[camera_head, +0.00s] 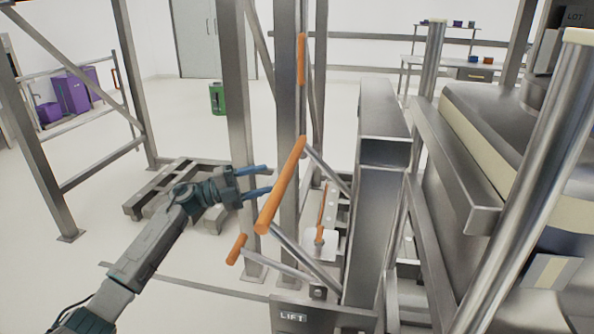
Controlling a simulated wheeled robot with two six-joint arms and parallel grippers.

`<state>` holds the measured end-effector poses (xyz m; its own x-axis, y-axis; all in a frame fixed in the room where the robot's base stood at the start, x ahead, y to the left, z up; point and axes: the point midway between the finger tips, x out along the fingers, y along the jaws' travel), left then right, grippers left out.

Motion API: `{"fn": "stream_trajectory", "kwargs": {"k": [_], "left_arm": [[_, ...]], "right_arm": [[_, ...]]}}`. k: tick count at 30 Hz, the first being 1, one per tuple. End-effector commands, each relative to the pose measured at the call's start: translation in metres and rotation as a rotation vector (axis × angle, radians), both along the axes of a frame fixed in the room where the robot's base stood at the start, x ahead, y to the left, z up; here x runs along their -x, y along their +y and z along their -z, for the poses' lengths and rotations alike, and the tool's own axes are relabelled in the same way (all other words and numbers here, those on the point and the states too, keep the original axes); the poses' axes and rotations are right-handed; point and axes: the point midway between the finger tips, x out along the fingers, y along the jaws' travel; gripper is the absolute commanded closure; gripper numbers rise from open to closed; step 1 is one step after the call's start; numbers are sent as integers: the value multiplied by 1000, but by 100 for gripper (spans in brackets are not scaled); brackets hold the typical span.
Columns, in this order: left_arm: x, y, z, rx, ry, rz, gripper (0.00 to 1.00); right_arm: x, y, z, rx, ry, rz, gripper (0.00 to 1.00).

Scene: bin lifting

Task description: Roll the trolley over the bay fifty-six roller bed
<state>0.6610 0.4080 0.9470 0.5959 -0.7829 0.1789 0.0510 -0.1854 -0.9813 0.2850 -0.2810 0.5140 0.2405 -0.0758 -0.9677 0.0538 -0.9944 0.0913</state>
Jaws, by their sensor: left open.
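My left gripper (262,180) is open, with its two blue fingers pointing right toward a thick orange handle bar (281,186). The bar slants from upper right to lower left on grey metal struts. The fingertips are close to the bar's left side; I cannot tell whether they touch it. The bar's struts lead to a steel frame (380,110) with a tall post, which may be the trolley. No bay number is readable, and I cannot identify the roller bed. My right gripper is out of view.
A low grey metal pallet or rack (160,190) lies on the floor behind my left arm. Steel uprights (238,90) stand behind the gripper. A large steel machine (500,130) fills the right side. Purple bins (70,93) stand far left. Pale floor is open at left.

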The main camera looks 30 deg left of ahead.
Motion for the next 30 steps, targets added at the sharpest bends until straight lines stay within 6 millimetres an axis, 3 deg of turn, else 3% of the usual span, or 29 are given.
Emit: {"fn": "stream_trajectory", "kwargs": {"k": [6, 13, 26, 30], "left_arm": [[-26, -34, -12, 8, -3, 1, 51], [-47, -61, -16, 6, 0, -1, 51], [-54, -71, -16, 4, 1, -2, 51], [-54, -71, -16, 4, 1, -2, 75]], "right_arm": [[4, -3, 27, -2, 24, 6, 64], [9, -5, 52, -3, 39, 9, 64], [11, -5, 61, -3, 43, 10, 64], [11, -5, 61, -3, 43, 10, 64]]}}
